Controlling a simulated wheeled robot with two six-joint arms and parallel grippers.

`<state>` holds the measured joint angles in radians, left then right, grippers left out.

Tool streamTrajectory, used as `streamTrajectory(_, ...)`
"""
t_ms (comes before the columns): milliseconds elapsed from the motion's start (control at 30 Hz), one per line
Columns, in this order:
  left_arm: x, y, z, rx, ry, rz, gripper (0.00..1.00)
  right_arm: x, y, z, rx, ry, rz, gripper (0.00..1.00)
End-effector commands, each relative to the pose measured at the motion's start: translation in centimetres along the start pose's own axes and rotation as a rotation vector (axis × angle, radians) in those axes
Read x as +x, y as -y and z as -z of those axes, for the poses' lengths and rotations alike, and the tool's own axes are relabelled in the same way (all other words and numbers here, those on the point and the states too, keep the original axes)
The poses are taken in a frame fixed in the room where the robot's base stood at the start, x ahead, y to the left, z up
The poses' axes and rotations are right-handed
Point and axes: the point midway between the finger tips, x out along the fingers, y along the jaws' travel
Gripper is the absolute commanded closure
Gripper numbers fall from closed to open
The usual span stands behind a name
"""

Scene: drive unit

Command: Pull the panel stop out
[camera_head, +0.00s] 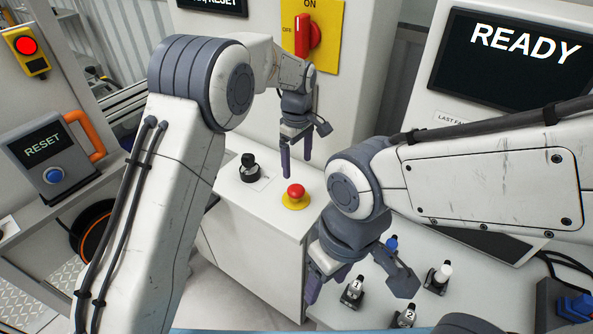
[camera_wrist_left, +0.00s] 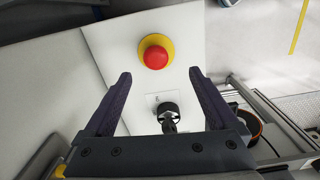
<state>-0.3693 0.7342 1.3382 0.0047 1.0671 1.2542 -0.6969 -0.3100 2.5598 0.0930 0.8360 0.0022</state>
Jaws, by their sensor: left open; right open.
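The panel stop is a red mushroom button on a yellow base (camera_head: 296,193), on top of a white cabinet. My left gripper (camera_head: 297,170) is above the cabinet top, close to the button and apart from it. In the left wrist view the red button (camera_wrist_left: 155,57) lies beyond the fingertips, roughly midway between them. The left gripper (camera_wrist_left: 159,75) is open with nothing between its fingers. My right gripper (camera_head: 360,285) is open and lower, over the white surface at the right; its fingers are partly hidden.
A black selector knob (camera_head: 249,167) stands left of the button and also shows in the left wrist view (camera_wrist_left: 168,112). A red ON/OFF switch (camera_head: 308,35) is behind. A READY screen (camera_head: 505,60) is at the right. Several small switches (camera_head: 353,292) stand near my right gripper.

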Motion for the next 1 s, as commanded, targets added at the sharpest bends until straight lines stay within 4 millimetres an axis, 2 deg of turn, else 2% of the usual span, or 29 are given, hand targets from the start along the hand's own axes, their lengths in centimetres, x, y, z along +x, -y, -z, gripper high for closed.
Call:
streamTrajectory(100,0.4,-0.9,1.2,-0.078,-0.002,0.006,0.08,-0.9,0.1,0.0,0.000,0.000,0.000,0.40)
streamTrajectory(267,1.9,-1.1,1.3,-0.098,-0.002,0.008,0.08,-1.3,0.1,0.1,0.000,0.000,0.000,0.40)
streamTrajectory(700,9.4,-1.1,1.3,-0.095,-0.002,0.007,0.08,-3.9,0.3,0.2,-0.001,0.000,0.000,0.40)
streamTrajectory(800,10.4,-1.1,1.3,-0.095,-0.003,0.005,0.08,-4.1,0.3,0.2,-0.002,0.000,0.000,0.40)
streamTrajectory(1000,11.1,-1.1,1.3,-0.095,-0.003,0.003,0.08,-4.2,0.3,0.2,-0.003,0.000,0.000,0.40)
